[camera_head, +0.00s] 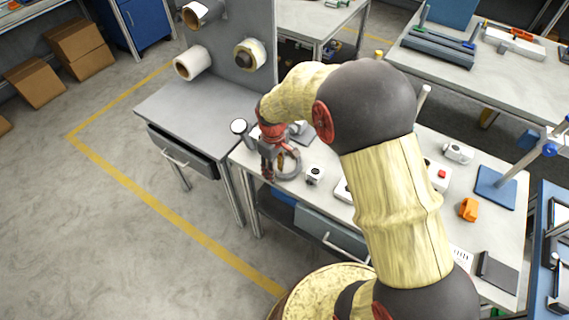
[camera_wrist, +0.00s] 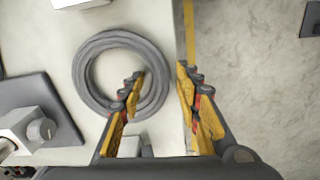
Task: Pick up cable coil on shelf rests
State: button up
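The cable coil (camera_head: 298,164) is a dark grey ring lying flat on the light table top, near its left edge. It fills the upper left middle of the wrist view (camera_wrist: 81,76). My gripper (camera_head: 272,168) is over the coil's outer side by the table edge, pointing down. In the wrist view its yellow fingers (camera_wrist: 160,76) are apart with nothing clamped between them. The left finger is over the coil's open centre, and the right finger is outside the ring, past the table edge. I cannot tell the height of the fingertips above the table.
A small white device (camera_head: 315,175) stands just right of the coil. A dark pad with a white device (camera_wrist: 30,125) lies left in the wrist view. A grey bench (camera_head: 190,105) with wall-mounted rolls adjoins the table. Floor lies beyond the table edge.

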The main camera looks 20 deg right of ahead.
grip_shut()
jog(key=shift+r, duration=0.1)
dwell(0.4)
